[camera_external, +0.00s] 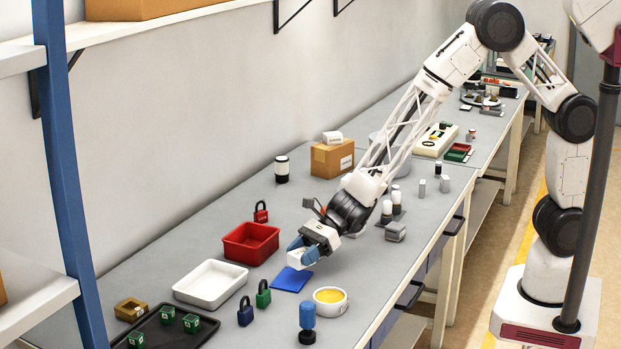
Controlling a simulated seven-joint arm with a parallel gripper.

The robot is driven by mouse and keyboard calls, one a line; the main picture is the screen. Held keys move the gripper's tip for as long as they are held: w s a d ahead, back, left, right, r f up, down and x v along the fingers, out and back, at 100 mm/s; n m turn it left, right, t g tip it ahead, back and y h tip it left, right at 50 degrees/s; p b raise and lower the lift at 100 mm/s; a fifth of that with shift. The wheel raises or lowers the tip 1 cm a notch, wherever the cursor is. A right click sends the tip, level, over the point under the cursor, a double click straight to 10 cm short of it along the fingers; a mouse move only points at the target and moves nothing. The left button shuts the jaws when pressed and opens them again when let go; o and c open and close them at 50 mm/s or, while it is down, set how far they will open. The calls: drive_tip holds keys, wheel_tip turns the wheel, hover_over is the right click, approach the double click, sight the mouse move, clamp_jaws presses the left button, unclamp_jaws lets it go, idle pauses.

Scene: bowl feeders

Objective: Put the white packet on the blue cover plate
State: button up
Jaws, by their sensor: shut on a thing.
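The blue cover plate (291,279) lies flat on the grey table, just in front of the red bin. My gripper (301,252) is right above it, with blue fingers pointing down to the left. It is shut on the white packet (298,260), which shows between and below the fingers. The packet appears at or just above the plate's far edge; I cannot tell whether it touches the plate. Part of the packet is hidden by the fingers.
A white tray (210,286) and a red bin (250,244) stand to the left. A white bowl with yellow contents (330,301) is close at the right front. Green (263,294) and blue (245,312) padlocks and a blue-topped bottle (307,322) stand in front.

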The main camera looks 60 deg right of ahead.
sight(293, 265)
drive_tip(key=shift+w+a+f, duration=0.1)
drive_tip(key=shift+w+a, duration=0.7)
drive_tip(key=shift+w, duration=0.3)
drive_tip(key=shift+f, duration=1.8)
drive_tip(key=shift+f, duration=0.1)
drive_tip(key=o, duration=0.9)
drive_tip(key=shift+o, duration=0.2)
drive_tip(key=shift+s+d+r, duration=0.1)
drive_tip(key=shift+d+r, duration=0.2)
drive_tip(key=shift+d, duration=0.05)
drive_tip(key=shift+v, duration=5.65)
